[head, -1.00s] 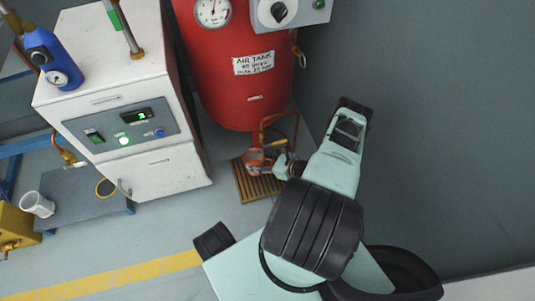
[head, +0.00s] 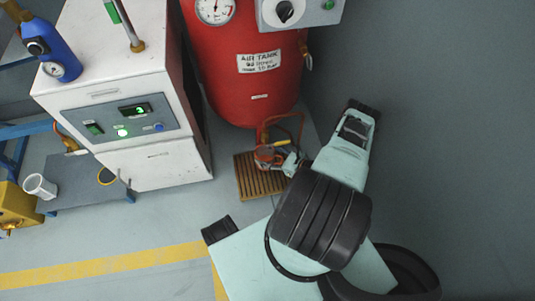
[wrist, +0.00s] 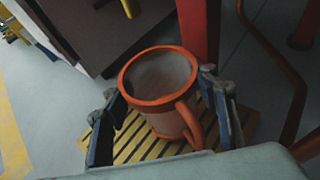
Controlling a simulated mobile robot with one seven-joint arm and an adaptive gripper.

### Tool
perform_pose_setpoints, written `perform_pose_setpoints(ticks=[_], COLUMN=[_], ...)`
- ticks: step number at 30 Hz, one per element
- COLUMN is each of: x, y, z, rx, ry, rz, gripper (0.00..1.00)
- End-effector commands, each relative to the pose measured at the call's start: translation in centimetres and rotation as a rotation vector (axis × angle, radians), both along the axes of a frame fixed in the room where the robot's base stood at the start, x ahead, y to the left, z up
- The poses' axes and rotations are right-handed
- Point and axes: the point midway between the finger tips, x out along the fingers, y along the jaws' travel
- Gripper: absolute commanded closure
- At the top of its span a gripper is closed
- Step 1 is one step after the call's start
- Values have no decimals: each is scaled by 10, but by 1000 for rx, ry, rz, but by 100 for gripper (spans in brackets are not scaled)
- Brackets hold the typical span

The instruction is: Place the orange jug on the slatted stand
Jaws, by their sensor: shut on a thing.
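The orange jug (wrist: 160,80) is upright, with its open mouth up and its handle toward the lower right in the wrist view. My gripper (wrist: 160,112) is shut on it, one finger on each side. In the head view the jug (head: 264,153) is small and partly hidden by my gripper (head: 283,161). The slatted stand (head: 248,184) lies on the floor under it, and its yellowish-brown slats (wrist: 118,150) show around the jug in the wrist view. I cannot tell whether the jug's base touches the slats.
The red air tank (head: 240,85) and a thin pipe (head: 301,125) stand close behind the stand. A white cabinet (head: 150,165) is to the left. A low grey platform (head: 85,190) holds a white cup (head: 40,186). Floor in front is clear.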

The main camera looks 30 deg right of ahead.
Motion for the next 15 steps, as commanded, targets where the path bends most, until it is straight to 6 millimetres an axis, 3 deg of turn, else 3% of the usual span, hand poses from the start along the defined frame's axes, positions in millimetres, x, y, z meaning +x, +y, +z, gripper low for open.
perform_pose_setpoints(ticks=[3,15], x=[-5,-6], y=[4,5], z=[-11,-14], rx=[2,1], ry=[0,-1], rz=[-5,-7], gripper=[73,73])
